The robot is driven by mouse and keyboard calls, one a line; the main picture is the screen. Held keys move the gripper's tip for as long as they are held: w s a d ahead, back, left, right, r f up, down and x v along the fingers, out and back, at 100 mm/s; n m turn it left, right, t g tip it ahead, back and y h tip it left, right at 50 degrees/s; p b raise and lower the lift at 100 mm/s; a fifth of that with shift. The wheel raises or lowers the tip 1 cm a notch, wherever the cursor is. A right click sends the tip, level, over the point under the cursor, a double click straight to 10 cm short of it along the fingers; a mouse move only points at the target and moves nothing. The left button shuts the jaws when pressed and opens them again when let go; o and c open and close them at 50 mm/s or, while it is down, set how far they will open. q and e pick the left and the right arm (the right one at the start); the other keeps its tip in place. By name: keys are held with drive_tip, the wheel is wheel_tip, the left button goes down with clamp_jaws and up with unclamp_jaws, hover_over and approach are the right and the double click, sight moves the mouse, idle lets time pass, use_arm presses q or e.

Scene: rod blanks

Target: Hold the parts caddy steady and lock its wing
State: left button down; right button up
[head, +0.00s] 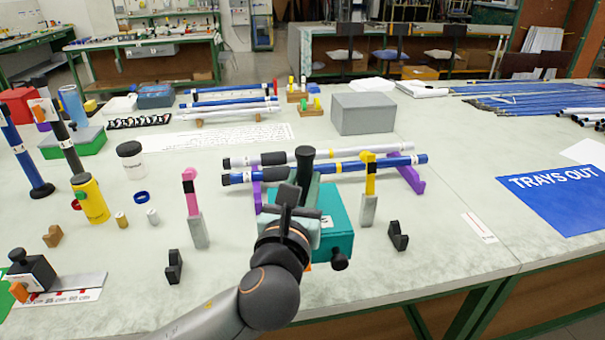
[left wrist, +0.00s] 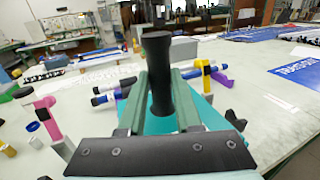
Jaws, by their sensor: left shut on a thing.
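The teal parts caddy (head: 338,215) stands on the bench in the middle of the head view. Its black upright handle (head: 304,160) rises from it. A black knob (head: 339,261) sticks out low at its front right corner. My left gripper (head: 303,184) comes from the front over the caddy and is shut on the handle; the left wrist view shows the handle (left wrist: 158,62) between the two greenish fingers. My gripper and arm hide much of the caddy's left side. I cannot make out a wing or its lock state. My right gripper is not in view.
A pink-topped post (head: 191,200) stands left of the caddy, a yellow-topped post (head: 369,190) close at its right. Black blocks (head: 398,236) (head: 174,267) lie in front. Rods on purple supports (head: 411,176) lie behind.

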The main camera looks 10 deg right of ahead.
use_arm(q)
drive_tip(key=shift+s+a+r, duration=0.1)
drive_tip(key=shift+s+r, duration=0.2)
drive_tip(key=shift+s, duration=0.3)
drive_tip(key=shift+w+f+b, duration=0.3)
drive_tip(key=shift+w+f, duration=0.4)
drive_tip(key=shift+w, duration=0.15)
drive_tip(key=shift+w+d+f+b, duration=0.25)
drive_tip(key=shift+w+f+b, duration=0.2)
drive_tip(key=shift+w+f, duration=0.5)
drive_tip(key=shift+w+d+f+b, duration=0.35)
drive_tip(key=shift+w+f, duration=0.35)
drive_tip(key=shift+w, duration=0.45)
drive_tip(key=w+d+f+b, duration=0.1)
drive_tip(key=w+f+b, duration=0.4)
drive_tip(key=w, duration=0.3)
drive_tip(key=shift+f, duration=0.6)
